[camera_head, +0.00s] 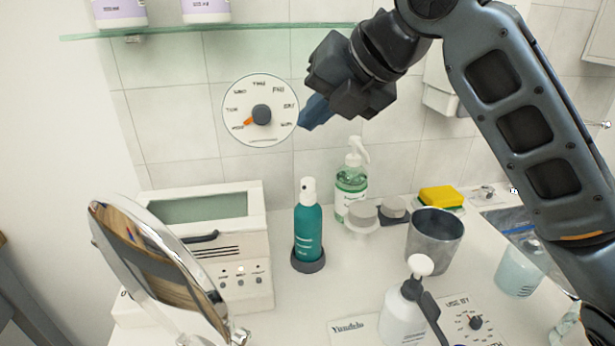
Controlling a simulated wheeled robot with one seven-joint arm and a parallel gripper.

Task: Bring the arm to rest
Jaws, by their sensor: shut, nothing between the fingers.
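My arm (525,125) comes in from the right side and reaches up and across to the upper middle of the view. My gripper (314,113) is at its end, in front of the tiled wall, just right of a round white dial (260,109) with a grey knob and an orange pointer. The blue fingers are together and hold nothing. I cannot tell whether they touch the dial's edge. The gripper is above the counter, clear of the bottles below.
Below stand a teal spray bottle (308,232), a green pump bottle (350,188), a metal cup (434,242) and a white pump bottle (402,315). A round mirror (150,262) and a white box device (225,245) are left. A glass shelf (200,32) is above.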

